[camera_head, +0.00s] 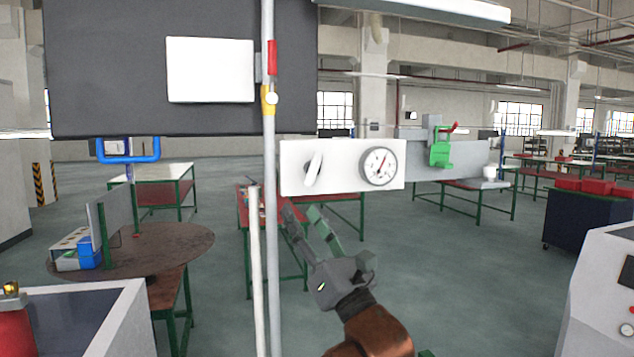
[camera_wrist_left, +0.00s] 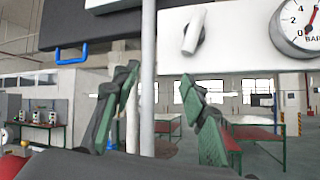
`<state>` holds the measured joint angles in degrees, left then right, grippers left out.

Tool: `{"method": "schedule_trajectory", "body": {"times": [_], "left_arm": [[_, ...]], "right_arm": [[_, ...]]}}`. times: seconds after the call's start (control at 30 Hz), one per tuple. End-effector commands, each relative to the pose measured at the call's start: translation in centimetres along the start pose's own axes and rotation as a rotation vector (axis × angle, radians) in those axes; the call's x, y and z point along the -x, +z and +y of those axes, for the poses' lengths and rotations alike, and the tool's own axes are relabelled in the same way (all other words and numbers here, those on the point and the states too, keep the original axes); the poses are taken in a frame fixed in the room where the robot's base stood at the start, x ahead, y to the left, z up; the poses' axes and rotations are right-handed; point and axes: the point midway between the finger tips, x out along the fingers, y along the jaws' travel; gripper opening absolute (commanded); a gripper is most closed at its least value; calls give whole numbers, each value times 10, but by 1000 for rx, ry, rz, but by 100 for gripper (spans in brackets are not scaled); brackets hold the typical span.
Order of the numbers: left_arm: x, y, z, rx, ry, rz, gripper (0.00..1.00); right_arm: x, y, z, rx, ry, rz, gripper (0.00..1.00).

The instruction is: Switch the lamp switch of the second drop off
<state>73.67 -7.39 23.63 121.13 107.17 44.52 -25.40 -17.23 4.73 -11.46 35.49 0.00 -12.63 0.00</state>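A white panel (camera_head: 345,148) carries a white lever-like knob (camera_head: 313,168), tilted slightly from upright, and a round pressure gauge (camera_head: 380,166). No label shows whether this knob is the lamp switch. The knob also shows at the top of the left wrist view (camera_wrist_left: 194,32), with the gauge (camera_wrist_left: 300,24) marked BAR. My left gripper (camera_head: 300,212) is below the panel, its dark green fingers spread and pointing up towards it. In the left wrist view the gripper (camera_wrist_left: 158,80) is open and empty, apart from the knob. My right gripper is not seen.
A thin vertical pole (camera_head: 270,220) with red and yellow bands stands left of the panel, close to my left gripper. A dark board (camera_head: 110,70) with a blue handle (camera_head: 128,158) is at upper left. A green fitting (camera_head: 440,152) sits right of the panel. Several tables stand behind.

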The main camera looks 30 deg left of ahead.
Motion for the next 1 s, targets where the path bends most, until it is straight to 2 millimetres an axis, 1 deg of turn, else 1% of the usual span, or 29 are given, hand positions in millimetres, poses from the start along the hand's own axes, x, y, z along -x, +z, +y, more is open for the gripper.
{"method": "schedule_trajectory", "body": {"times": [0.03,0.13,0.2,0.33,0.47,0.8,0.9,1.0], "left_arm": [[-2,15,2,89,-57,39,40],[0,37,0,209,-167,95,40],[3,50,-2,267,-229,116,40],[7,65,-5,321,-298,133,40],[-2,67,-9,330,-313,138,40],[-50,63,-24,330,-311,137,40],[-59,62,-27,329,-309,135,40],[-64,61,-29,330,-310,136,40]], "right_arm": [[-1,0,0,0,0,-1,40],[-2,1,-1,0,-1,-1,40],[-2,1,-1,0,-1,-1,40],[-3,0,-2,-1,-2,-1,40],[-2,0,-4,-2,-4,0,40],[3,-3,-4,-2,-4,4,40],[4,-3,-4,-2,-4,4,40],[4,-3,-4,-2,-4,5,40]]}}
